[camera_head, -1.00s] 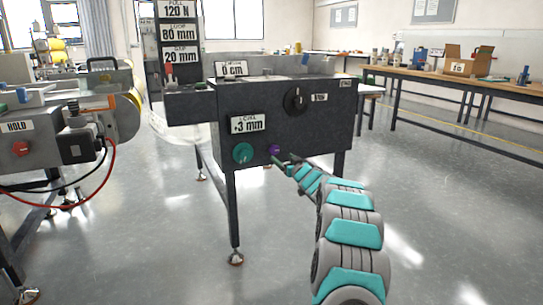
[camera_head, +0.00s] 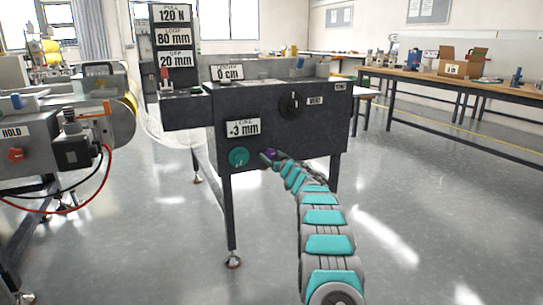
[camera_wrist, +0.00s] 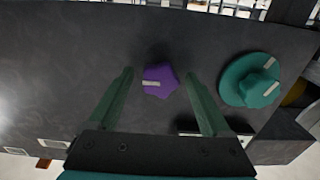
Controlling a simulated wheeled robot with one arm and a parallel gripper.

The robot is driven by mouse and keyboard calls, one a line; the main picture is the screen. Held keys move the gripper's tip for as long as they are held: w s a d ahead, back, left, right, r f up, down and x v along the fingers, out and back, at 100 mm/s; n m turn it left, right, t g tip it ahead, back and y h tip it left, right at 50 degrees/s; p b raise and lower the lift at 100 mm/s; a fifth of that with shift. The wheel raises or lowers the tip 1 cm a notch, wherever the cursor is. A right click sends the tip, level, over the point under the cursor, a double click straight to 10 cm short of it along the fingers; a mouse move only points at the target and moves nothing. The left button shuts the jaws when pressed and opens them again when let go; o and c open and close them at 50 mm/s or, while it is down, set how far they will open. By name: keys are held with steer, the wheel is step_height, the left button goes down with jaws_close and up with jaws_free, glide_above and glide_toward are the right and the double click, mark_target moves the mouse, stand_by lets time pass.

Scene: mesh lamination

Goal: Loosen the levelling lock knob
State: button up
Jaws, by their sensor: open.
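The small purple star-shaped knob (camera_wrist: 160,82), with a pale pointer bar, sits on the dark front panel of the machine (camera_head: 290,115). It also shows in the head view (camera_head: 271,154), partly hidden by my gripper. A larger teal knob (camera_wrist: 250,80) is beside it and shows in the head view (camera_head: 238,157) under a "-3 mm" label. I cannot tell which knob carries the lock name. My gripper (camera_wrist: 163,86) is open, with one green finger on each side of the purple knob.
A black dial (camera_head: 291,104) sits higher on the panel. A second machine (camera_head: 45,140) with a red knob and hanging cables stands at the left. A workbench (camera_head: 450,83) with boxes is at the back right. The floor right of my arm is clear.

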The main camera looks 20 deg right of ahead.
steer(key=shift+w, duration=0.1)
jaws_close()
stand_by(0.8)
